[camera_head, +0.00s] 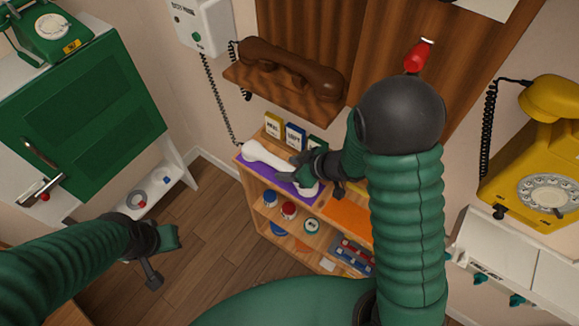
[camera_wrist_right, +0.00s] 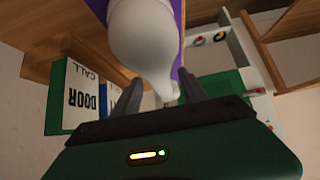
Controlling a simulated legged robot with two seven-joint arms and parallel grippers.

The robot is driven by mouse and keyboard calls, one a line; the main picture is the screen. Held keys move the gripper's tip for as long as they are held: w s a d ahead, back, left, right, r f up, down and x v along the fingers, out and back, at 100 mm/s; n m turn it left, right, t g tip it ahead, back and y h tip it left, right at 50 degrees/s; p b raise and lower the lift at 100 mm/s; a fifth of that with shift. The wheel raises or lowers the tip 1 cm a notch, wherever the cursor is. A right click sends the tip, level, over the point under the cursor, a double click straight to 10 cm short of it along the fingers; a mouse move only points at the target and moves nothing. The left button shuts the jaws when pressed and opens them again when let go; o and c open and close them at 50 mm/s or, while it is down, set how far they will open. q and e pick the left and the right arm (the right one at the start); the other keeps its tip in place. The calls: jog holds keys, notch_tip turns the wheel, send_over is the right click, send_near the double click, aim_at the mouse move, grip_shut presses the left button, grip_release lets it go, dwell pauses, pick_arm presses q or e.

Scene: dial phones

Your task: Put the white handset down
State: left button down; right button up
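The white handset (camera_head: 266,157) lies along a purple mat (camera_head: 248,165) on top of a small wooden shelf, at or very near the mat's surface. My right gripper (camera_head: 296,174) reaches over its right part. In the right wrist view, the handset (camera_wrist_right: 145,45) comes between the two fingertips (camera_wrist_right: 162,85), which sit close against its sides. I cannot see a gap below the handset. My left gripper (camera_head: 163,258) is open and empty above the floor at the lower left.
The wooden shelf (camera_head: 262,221) holds jars below and an orange mat (camera_head: 347,217) on top. Upright booklets (camera_head: 294,136) stand behind the handset. A brown handset (camera_head: 290,68) rests above. A yellow phone (camera_head: 540,150) is at right, a green cabinet (camera_head: 85,110) at left.

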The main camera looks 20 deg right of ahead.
jog(key=shift+a, duration=0.1)
jog(key=shift+s+r, duration=0.1)
jog(key=shift+r, duration=0.15)
jog(key=p+v, duration=0.4)
jog(key=v, duration=0.7)
jog(key=shift+d+r, duration=0.2)
jog(key=shift+d, duration=0.05)
jog(key=d+r+m+h, duration=0.1)
jog(key=d+m+h, duration=0.4)
jog(key=h, duration=0.1)
jog(key=s+a+m+g, duration=0.2)
jog(key=s+a+g, duration=0.2)
jog(key=s, duration=0.4)
jog(key=shift+s+a, duration=0.3)
jog(key=shift+a, duration=0.25)
